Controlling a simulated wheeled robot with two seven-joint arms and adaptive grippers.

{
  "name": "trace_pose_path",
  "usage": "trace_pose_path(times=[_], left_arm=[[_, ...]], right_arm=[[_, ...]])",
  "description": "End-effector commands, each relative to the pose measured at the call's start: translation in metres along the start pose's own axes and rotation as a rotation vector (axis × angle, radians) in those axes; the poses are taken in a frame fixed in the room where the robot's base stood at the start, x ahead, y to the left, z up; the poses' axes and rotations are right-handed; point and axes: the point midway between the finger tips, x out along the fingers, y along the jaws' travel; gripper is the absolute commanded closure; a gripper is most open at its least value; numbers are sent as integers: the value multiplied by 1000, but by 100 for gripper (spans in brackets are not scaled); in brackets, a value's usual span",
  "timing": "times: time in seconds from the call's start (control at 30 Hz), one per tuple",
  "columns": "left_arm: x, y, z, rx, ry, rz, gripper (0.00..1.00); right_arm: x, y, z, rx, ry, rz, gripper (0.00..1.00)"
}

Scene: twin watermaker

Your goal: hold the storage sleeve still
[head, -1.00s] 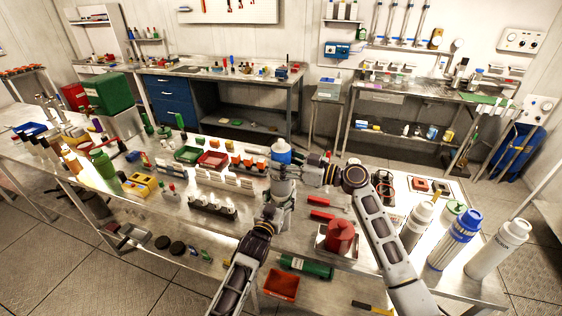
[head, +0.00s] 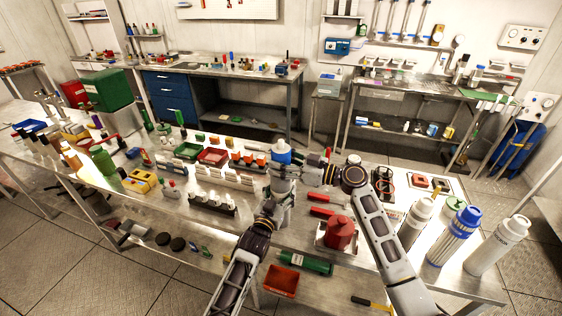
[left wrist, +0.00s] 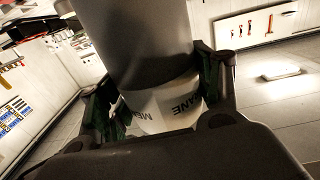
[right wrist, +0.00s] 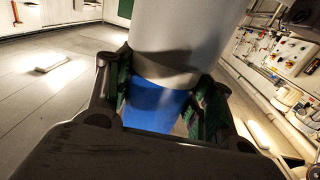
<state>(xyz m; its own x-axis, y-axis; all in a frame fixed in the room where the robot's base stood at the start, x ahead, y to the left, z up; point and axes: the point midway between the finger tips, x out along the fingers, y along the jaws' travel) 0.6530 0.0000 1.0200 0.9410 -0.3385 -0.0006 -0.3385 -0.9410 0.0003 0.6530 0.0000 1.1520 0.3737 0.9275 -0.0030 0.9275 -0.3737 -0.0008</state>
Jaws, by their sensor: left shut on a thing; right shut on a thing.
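A grey upright cylinder, seemingly the storage sleeve (head: 284,190), stands over the middle of the steel bench with a blue cap-like top (head: 281,152). My left gripper (head: 275,205) reaches it from below, and my right gripper (head: 290,174) from the right, higher up. In the left wrist view, the left fingers (left wrist: 160,95) are shut on both sides of the cylinder (left wrist: 135,40), near a white lettered band (left wrist: 165,108). In the right wrist view, the right fingers (right wrist: 165,90) flank a blue section (right wrist: 152,108) beside the pale cylinder (right wrist: 190,30). The cylinder's base is partly hidden.
A red round block (head: 340,232) and red-handled tools (head: 321,211) lie to the right.

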Motion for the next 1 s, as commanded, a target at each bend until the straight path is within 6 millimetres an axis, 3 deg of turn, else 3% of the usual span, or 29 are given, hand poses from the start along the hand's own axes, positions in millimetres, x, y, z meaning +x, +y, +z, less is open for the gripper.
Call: trace_pose_path(times=[0.73,0.77,0.93,1.0], left_arm=[[0,0,0,0,0,0,72],[0,0,0,0,0,0,72],[0,0,0,-1,0,0,72],[0,0,0,0,0,0,72]], right_arm=[[0,0,9,-1,3,0,67],[0,0,9,-1,2,0,45],[0,0,10,0,1,0,23],[0,0,11,0,0,-1,22]])
